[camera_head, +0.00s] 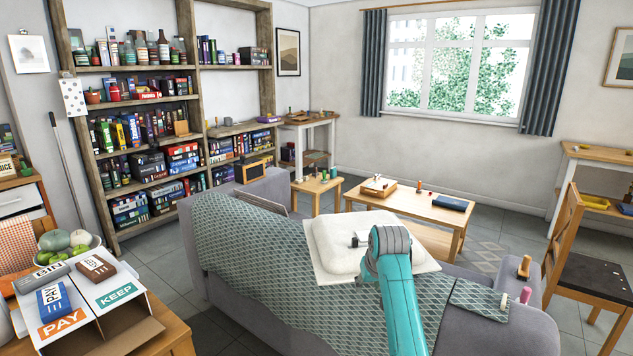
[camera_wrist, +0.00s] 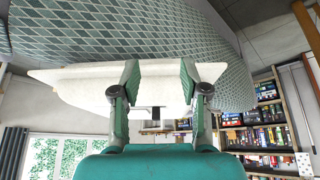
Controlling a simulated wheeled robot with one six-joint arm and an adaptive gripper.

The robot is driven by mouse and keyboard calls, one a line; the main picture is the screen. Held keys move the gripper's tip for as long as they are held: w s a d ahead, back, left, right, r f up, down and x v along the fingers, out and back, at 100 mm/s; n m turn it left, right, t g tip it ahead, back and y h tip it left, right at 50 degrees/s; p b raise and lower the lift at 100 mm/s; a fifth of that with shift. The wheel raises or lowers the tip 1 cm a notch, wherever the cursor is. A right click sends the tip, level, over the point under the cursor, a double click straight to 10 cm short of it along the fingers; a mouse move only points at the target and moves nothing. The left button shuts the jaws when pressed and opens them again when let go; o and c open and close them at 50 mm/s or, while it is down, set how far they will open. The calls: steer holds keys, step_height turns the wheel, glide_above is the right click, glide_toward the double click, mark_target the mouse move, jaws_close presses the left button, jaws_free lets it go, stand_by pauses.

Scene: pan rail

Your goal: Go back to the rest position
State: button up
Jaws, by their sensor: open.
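My gripper (camera_wrist: 160,85) shows in the wrist view with its two fingers apart and nothing seen held between them. The wrist picture is upside down. A white padded slab (camera_wrist: 85,85) lies beyond the fingers; I cannot tell whether they touch it. In the head view, my teal arm reaches toward a white cushion (camera_head: 335,240) on a pale sheet over the sofa back. The arm's end hides part of the cushion, and the fingers are not clearly visible there. A small dark piece (camera_head: 355,240) shows beside the arm's end.
A grey sofa (camera_head: 500,335) with a patterned throw (camera_head: 250,245) lies in front. A sorting box (camera_head: 100,325) with PAY, KEEP and BIN labels stands at lower left. A coffee table (camera_head: 400,205), bookshelf (camera_head: 90,130) and wooden chair (camera_head: 565,235) stand around. Air above the sofa is clear.

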steer(key=s+d+f+t, duration=0.1)
steer(key=s+f, duration=0.5)
steer(key=f, duration=0.5)
steer(key=s+d+f+t, duration=0.1)
steer(key=s+f, duration=0.5)
steer(key=f, duration=0.4)
steer(key=s+d+f+t, duration=0.1)
steer(key=s+f, duration=0.4)
steer(key=s, duration=0.5)
steer(key=s+f+t, duration=0.1)
steer(key=s+f, duration=0.3)
steer(key=s, duration=0.6)
steer(key=s+d+r+m+t, duration=0.1)
steer(key=s+r+t, duration=0.25)
steer(key=s, duration=1.65)
steer(key=s+r+t, duration=0.1)
steer(key=s+r, duration=1.5)
steer(key=r, duration=0.1)
steer(key=shift+d+r+m+t+h, duration=0.25)
steer(key=shift+m+t+h, duration=0.05)
steer(key=shift+t, duration=0.05)
